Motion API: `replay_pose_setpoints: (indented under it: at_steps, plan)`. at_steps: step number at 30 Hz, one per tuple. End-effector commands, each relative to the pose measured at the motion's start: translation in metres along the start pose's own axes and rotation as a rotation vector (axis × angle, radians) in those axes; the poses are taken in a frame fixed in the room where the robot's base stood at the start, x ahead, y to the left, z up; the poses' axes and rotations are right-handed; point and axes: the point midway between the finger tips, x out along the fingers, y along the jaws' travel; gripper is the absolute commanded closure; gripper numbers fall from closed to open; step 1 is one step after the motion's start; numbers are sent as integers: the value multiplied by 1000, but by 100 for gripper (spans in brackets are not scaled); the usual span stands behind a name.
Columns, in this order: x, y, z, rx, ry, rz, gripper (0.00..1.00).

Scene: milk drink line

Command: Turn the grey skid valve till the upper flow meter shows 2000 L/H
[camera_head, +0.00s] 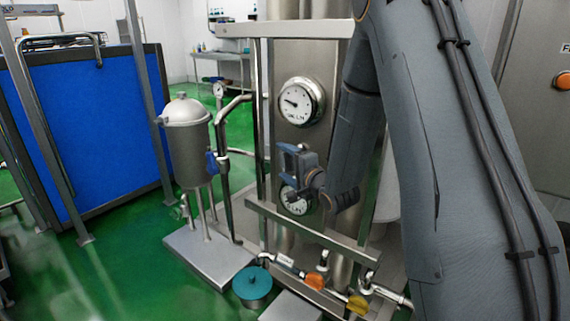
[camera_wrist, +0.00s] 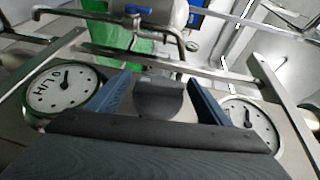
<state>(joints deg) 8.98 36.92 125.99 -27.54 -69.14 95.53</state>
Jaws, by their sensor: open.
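The upper flow meter (camera_head: 302,102) is a round white dial on the steel panel, its needle pointing left and slightly up; the figures are too small to read. The lower meter (camera_head: 297,203) is partly hidden by my gripper (camera_head: 291,163), which is at the panel between the two dials. In the wrist view a dial marked L/H (camera_wrist: 62,90) is at left and another dial (camera_wrist: 250,122) at right. My gripper (camera_wrist: 160,92) is open there, and a dark grey rounded piece (camera_wrist: 160,99), apparently the grey valve, shows between its fingers. I cannot tell whether they touch it.
A steel frame rail (camera_head: 305,232) crosses below the dials. Orange (camera_head: 316,281) and yellow (camera_head: 358,304) valve handles and a teal-topped pump (camera_head: 252,284) are low down. A steel vessel (camera_head: 187,140) with a blue-handled valve (camera_head: 212,163) stands left. Green floor is open further left.

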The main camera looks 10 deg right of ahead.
Motion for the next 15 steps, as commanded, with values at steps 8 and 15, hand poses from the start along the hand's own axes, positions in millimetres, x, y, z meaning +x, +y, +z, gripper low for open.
replay_pose_setpoints:
  at_steps: [8, 15]
  plan:
    - [1, 0, 0, 0, 0, 1, 33]
    - [1, 0, 0, 0, 1, 1, 67]
